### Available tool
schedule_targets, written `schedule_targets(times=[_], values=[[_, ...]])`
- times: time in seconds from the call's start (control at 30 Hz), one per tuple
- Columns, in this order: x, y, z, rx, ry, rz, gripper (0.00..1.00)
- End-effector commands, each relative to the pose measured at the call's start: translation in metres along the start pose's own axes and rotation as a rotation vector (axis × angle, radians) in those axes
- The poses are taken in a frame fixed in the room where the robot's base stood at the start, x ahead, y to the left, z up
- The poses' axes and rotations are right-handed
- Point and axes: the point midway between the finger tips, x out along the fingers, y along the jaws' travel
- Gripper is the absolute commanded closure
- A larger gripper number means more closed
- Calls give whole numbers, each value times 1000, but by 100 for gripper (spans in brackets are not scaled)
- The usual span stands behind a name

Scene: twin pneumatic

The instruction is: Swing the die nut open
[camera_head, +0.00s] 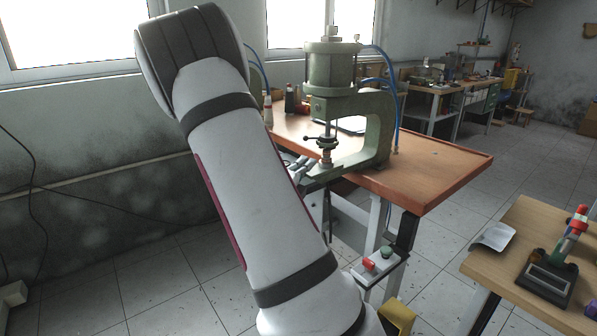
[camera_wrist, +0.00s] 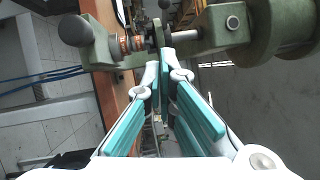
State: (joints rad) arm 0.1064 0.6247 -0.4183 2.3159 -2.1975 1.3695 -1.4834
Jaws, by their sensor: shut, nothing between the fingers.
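The green pneumatic press (camera_head: 378,125) stands on the orange-brown bench. Its die nut (camera_head: 326,143), a dark collar with a small knobbed handle, sits on the vertical ram above a reddish-copper lower part. In the wrist view the press lies sideways, and the dark nut (camera_wrist: 158,32) shows between the steel ram (camera_wrist: 186,35) and the copper-coloured part (camera_wrist: 132,44). My gripper (camera_wrist: 165,58) has teal finger pads, with the tips together and empty. The tips are close to the nut; I cannot tell whether they touch it.
The bench (camera_head: 440,162) has free surface right of the press. A control box (camera_head: 378,268) with red and green buttons is mounted below the bench front. Blue air hoses (camera_head: 397,95) run behind the press. Another table (camera_head: 520,250) stands at the right.

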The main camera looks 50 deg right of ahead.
Motion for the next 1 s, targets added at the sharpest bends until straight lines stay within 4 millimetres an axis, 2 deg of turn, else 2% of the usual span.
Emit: schedule_targets(times=[0.1,0.27,0.4,0.6,1.0], values=[[25,0,-1,1,4,-3,100],[55,0,-1,-1,3,-4,100],[68,0,16,2,1,-3,100],[78,0,26,1,1,-2,100],[79,0,28,-1,1,-1,100]])
